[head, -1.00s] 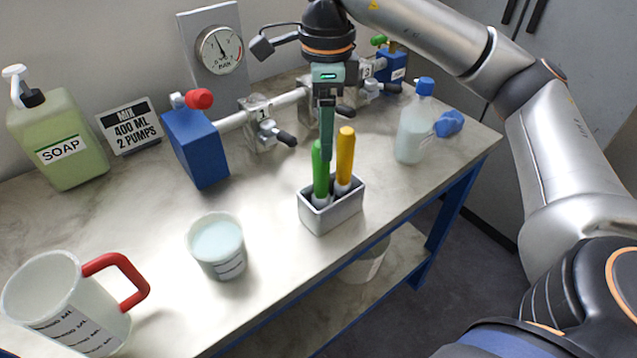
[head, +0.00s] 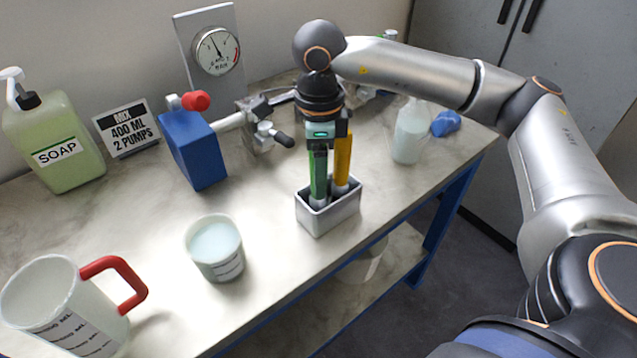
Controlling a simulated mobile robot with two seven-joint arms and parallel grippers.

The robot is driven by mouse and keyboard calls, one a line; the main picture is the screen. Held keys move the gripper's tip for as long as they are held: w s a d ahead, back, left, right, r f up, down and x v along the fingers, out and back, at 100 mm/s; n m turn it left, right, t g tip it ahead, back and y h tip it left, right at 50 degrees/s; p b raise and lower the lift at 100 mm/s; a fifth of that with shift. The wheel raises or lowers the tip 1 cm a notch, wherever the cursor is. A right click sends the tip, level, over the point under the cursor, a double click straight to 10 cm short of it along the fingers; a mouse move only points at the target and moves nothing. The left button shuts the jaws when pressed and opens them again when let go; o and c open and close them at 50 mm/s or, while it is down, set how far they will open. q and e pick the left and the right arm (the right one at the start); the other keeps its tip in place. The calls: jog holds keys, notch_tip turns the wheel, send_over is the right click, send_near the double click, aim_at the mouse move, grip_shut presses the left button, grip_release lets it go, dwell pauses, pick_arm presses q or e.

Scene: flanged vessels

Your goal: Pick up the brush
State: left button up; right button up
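Two brushes stand handle-up in a small grey holder (head: 328,214), one with a green handle (head: 319,180) and one with a yellow handle (head: 341,166). Their bristle ends are hidden inside the holder. My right gripper (head: 318,165) points down at the green handle from above, its fingers overlapping the handle's upper part in this view. The yellow handle is just to the right of the fingers. The finger gap is seen nearly edge-on, so I cannot tell whether they touch or grip the handle. My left gripper is not in view.
A cup of pale liquid (head: 214,248) and a red-handled jug (head: 58,305) stand to the left. A blue block with piping (head: 196,150) and a gauge (head: 215,50) are behind. A bottle (head: 409,135) stands right. The bench's front edge is close to the holder.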

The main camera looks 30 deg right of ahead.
grip_shut()
dwell(0.3)
